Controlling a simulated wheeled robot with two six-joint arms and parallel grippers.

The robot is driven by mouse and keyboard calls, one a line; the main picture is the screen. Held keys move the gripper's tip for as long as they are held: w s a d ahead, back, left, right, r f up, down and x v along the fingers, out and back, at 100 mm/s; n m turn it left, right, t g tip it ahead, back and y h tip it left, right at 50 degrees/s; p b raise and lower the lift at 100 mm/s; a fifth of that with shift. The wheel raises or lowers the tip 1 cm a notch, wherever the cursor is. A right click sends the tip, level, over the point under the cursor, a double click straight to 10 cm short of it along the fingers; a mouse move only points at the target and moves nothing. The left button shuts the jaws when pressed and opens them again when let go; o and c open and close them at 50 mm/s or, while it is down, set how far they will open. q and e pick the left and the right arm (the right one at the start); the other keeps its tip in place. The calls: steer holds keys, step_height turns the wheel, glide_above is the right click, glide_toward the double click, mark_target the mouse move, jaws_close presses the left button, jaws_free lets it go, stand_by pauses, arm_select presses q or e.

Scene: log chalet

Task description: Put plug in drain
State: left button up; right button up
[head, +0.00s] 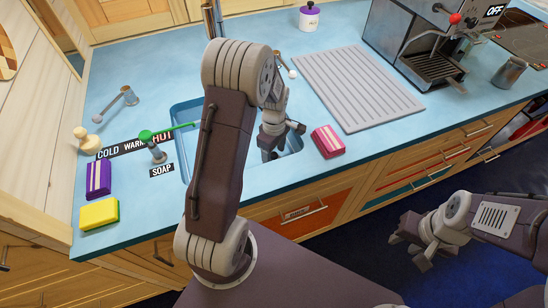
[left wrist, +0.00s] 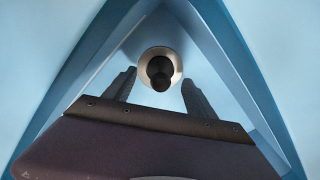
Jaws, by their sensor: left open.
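In the left wrist view, the round metal drain ring (left wrist: 146,55) lies at the bottom of the blue sink. A dark, rounded plug (left wrist: 160,72) shows within the ring's outline. I cannot tell whether it is seated in the drain or above it. My left gripper (left wrist: 160,88) is open, with a finger on either side of the plug and apart from it. In the head view my left gripper (head: 268,152) reaches down into the sink (head: 181,150); the drain and plug are hidden there. My right gripper (head: 409,252) looks open and empty, low in front of the drawers.
A pink sponge (head: 328,141) lies right of the sink, near a ribbed drying mat (head: 356,86). Left are a green-handled tap lever (head: 165,132), a purple sponge (head: 97,180) and a yellow sponge (head: 99,213). A coffee machine (head: 420,40) stands at the back right.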

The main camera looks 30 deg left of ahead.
mark_target(274, 153)
arm_select(q)
step_height(274, 153, up, 9)
steer(key=shift+f+p, duration=0.1)
steer(key=shift+p, duration=0.45)
